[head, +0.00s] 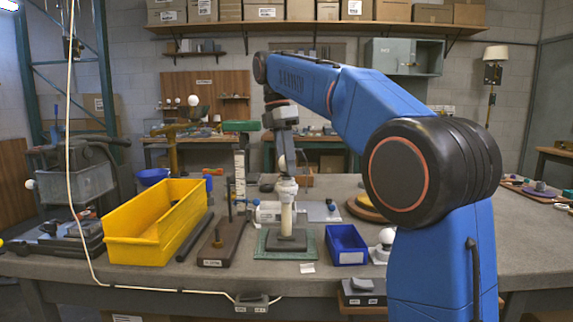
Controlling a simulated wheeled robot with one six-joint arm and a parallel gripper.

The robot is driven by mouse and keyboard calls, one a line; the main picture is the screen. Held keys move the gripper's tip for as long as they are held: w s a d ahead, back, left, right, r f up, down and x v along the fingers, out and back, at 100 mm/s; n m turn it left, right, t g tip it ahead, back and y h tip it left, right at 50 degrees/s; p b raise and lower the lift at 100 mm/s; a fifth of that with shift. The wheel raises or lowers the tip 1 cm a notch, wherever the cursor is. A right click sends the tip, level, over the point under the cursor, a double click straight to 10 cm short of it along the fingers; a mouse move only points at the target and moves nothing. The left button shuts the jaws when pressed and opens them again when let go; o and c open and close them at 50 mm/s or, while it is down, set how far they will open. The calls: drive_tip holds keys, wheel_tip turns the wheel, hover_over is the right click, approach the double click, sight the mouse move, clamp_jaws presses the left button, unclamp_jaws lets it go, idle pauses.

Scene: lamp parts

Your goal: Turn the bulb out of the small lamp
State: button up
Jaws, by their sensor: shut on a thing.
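The small lamp (287,218) stands upright in the middle of the bench, with a pale cream stem on a dark square base. The base rests on a green mat (270,250). My gripper (286,178) reaches down from above over the top of the lamp and is shut on the bulb (283,162). Only a small white part of the bulb shows; the jaws and wrist hide the rest. At this distance I cannot tell whether the bulb still sits in the socket.
A yellow bin (150,246) stands left of the lamp, with a dark wooden block with upright pegs (222,243) between them. A blue tray (346,246) stands close on the right, beside a white round bulb (387,237). A cable (180,291) runs along the bench's front edge.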

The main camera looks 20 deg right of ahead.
drive_tip(key=shift+r, duration=0.8)
idle(1.0)
